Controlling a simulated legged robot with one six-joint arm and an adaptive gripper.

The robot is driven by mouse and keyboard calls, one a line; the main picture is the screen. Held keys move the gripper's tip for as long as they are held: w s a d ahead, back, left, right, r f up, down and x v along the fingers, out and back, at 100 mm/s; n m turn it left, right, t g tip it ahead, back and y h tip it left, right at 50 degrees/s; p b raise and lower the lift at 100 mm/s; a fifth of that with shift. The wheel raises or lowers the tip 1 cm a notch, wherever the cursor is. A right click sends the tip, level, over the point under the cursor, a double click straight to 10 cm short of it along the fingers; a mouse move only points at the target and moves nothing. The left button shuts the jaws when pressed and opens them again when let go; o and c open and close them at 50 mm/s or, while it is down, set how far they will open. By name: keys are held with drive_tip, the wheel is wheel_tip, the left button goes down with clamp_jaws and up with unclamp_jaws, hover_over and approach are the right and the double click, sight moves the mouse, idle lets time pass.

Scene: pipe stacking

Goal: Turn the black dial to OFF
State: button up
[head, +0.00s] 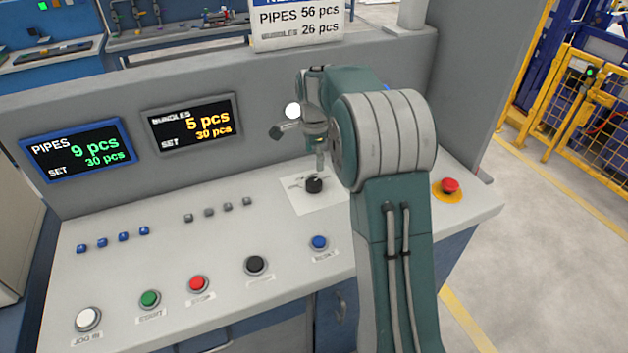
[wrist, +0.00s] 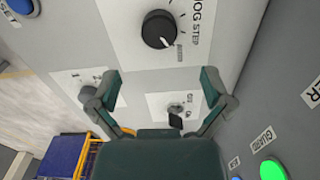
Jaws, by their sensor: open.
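The black dial (wrist: 159,30) sits on a white plate lettered JOG STEP at the top of the wrist view. Its white pointer mark faces the lower right, near a small label I cannot read. A black knob on a white plate (head: 314,186), probably this same dial, shows on the console in the head view. My gripper (head: 303,138) is above the console there, over the knob. In the wrist view my gripper (wrist: 160,92) has its fingers wide apart with nothing between them. The dial lies beyond the fingertips, apparently untouched.
A smaller dark switch on a white plate (wrist: 176,112) shows between the fingers. A green lit button (wrist: 272,170) is at the lower right. In the head view, a red emergency button (head: 450,187) stands right of my arm and a blue button (head: 319,243) nearer the front.

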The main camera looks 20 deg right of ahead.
sight(314, 181)
wheel_tip(314, 181, down, 8)
drive_tip(key=shift+r, duration=0.1)
drive_tip(key=c, duration=1.1)
